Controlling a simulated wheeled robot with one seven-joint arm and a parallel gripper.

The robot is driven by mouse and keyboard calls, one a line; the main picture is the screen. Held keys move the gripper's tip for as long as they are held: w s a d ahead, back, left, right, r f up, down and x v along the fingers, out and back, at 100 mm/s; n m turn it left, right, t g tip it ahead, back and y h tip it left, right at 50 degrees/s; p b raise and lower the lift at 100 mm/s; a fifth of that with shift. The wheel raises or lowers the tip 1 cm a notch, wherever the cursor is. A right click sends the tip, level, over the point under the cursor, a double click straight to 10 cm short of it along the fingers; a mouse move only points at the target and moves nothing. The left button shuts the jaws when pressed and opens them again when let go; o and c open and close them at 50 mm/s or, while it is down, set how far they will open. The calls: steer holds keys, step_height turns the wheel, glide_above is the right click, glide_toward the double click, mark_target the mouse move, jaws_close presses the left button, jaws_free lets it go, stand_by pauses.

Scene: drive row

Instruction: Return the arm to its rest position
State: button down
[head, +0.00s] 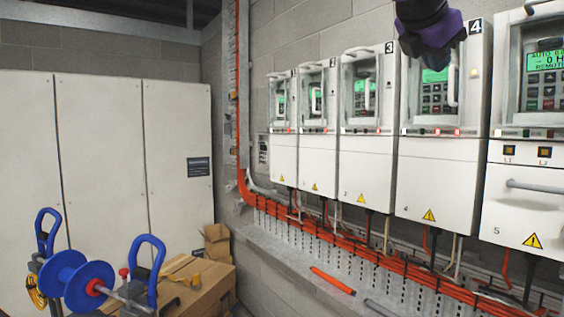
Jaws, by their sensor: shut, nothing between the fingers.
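A dark and purple part of my own arm hangs into the head view from the top edge, right of centre. It stands in front of the upper part of the drive marked 4 (445,185) and covers some of its top and display area. I see no gripper fingers in this view. Where my gripper is relative to the drives does not show.
Several white drive cabinets (367,170) line the right wall, above orange cables (330,240) and a grey ledge (285,262). Tall white cabinets (100,150) stand at left. A blue reel (75,280) and cardboard boxes (205,283) stand at lower left.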

steer(key=s+d+f+m+g+y, duration=0.1)
steer(key=s+f+m+y, duration=0.1)
steer(key=s+f+m, duration=0.4)
steer(key=s+f+m+y, duration=0.3)
steer(key=s+f+m, duration=0.4)
steer(key=f, duration=0.9)
steer(key=s+d+f+m+g+y, duration=0.1)
steer(key=s+f+m+y, duration=0.2)
steer(key=s+f+m, duration=0.3)
step_height(320, 180, down, 5)
steer(key=shift+s+d+r+m+g, duration=0.1)
steer(key=shift+s+d+m+g, duration=0.2)
steer(key=shift+s, duration=0.65)
